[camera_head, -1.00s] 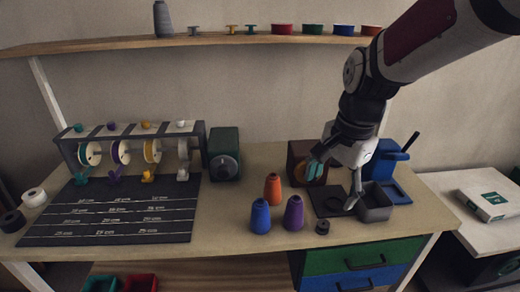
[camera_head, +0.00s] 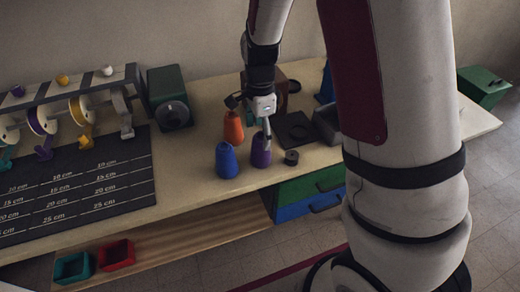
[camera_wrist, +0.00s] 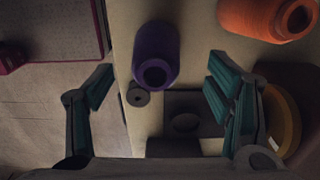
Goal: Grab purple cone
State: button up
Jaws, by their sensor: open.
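The purple cone (camera_head: 261,151) stands upright on the workbench, to the right of the blue cone (camera_head: 227,161) and in front of the orange cone (camera_head: 233,128). My gripper (camera_head: 258,123) is at the purple cone, partly in front of it in the head view. In the wrist view the purple cone (camera_wrist: 156,55) lies between and beyond the two open, teal-padded fingers (camera_wrist: 158,85), with clear space to each. The orange cone (camera_wrist: 268,17) is at the upper right there. The blue cone is not in the wrist view.
A small dark ring (camera_head: 291,158) sits just right of the purple cone. A dark square plate (camera_head: 294,130) and a grey bin (camera_head: 327,124) lie farther right. A black measuring mat (camera_head: 80,180) covers the left of the bench (camera_head: 185,190). The bench's front edge is close.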

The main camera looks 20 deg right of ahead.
aim_at(261, 147)
jog(key=shift+s+f, duration=0.15)
jog(key=shift+f, duration=1.4)
jog(key=shift+s+f, duration=0.1)
jog(key=shift+f, duration=1.45)
jog(key=c, duration=1.3)
